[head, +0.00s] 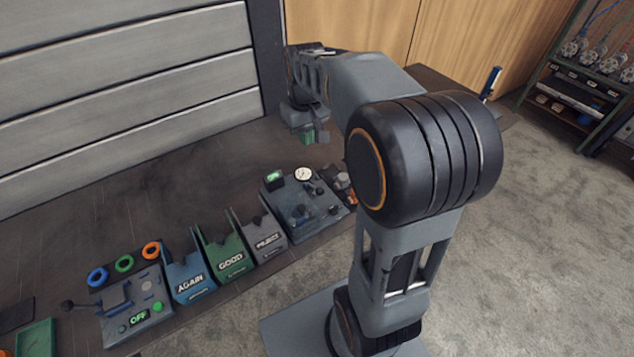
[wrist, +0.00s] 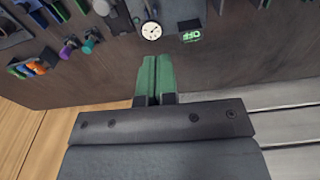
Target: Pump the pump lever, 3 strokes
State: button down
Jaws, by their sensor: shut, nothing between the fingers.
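My gripper (head: 308,138) is shut and empty, raised above the back of the bench; its green fingers (wrist: 154,78) lie together in the wrist view. Below it is a dark grey unit (head: 318,218) with a round white gauge (head: 303,174) and a green-lit display (head: 274,176). The gauge (wrist: 151,30) and display (wrist: 190,33) also show in the wrist view, beyond the fingertips and apart from them. A lever with a black ball end (head: 68,306) sticks out from another grey unit (head: 152,318) marked OFF, at the front left. I cannot tell which part is the pump lever.
Blue AGAIN (head: 190,281), green GOOD (head: 230,258) and grey REJECT (head: 266,241) bins stand between the two units. Blue, green and orange rings (head: 124,263) lie behind the left unit. A slatted wall (head: 120,90) closes the back. The bench behind the bins is clear.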

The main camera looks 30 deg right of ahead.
jog(key=w+d+f+g+b, duration=0.1)
jog(key=w+d+f+g, duration=0.1)
jog(key=w+d+f, duration=0.2)
notch_tip(320, 180, down, 3)
jog(key=shift+w+d+r, duration=0.1)
jog(key=shift+w+d, duration=0.2)
jog(key=shift+w, duration=0.9)
send_near(316, 188)
jog(key=w+f, duration=0.1)
jog(key=w+d+f, duration=0.1)
jog(key=f, duration=0.1)
jog(key=shift+w+f+p, duration=0.2)
jog(key=shift+w+p, duration=0.1)
jog(key=shift+p, duration=0.1)
jog(key=shift+s+a+f+p, duration=0.1)
jog(key=shift+s+f+p, duration=0.1)
jog(key=shift+s+f, duration=0.3)
jog(key=shift+s+a+f+p, duration=0.15)
jog(key=shift+s+f, duration=0.15)
jog(key=shift+s, duration=0.4)
jog(key=shift+s+f, duration=0.4)
jog(key=shift+s, duration=0.05)
jog(key=shift+d, duration=0.1)
